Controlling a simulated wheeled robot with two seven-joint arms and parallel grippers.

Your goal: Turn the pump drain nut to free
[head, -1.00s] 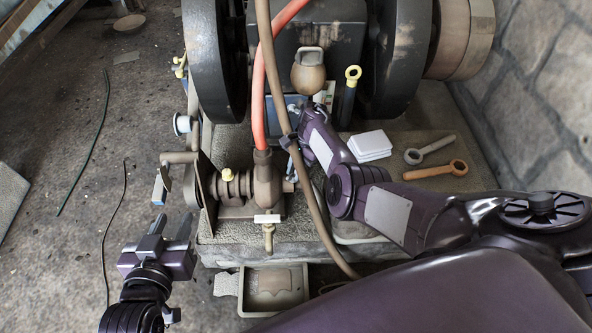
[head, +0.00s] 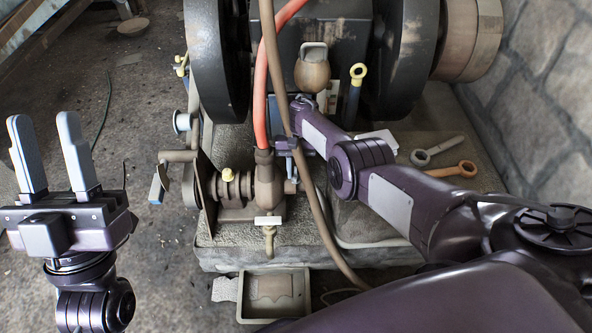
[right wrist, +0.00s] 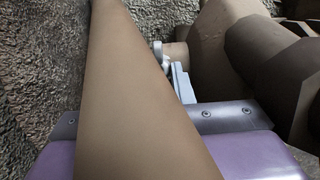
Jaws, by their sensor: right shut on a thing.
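The brown pump (head: 267,183) stands on the engine's stone base, with a red hose rising from its top. A short stub (head: 291,187), which seems to be the drain nut, sticks out on the pump's right side. My right gripper (head: 290,172) reaches down to this stub and is shut on it; the jaws hide most of the contact. In the right wrist view a grey finger (right wrist: 181,84) lies beside the pump's round brown end (right wrist: 176,55), partly behind a hose. My left gripper (head: 46,155) is open and empty, fingers up, at the far left over the floor.
A brown hose (head: 291,120) runs down close to my right gripper and crosses the right wrist view (right wrist: 125,110). A drain tray (head: 273,294) sits below the pump's brass tap (head: 269,238). Large flywheels (head: 218,60) stand behind.

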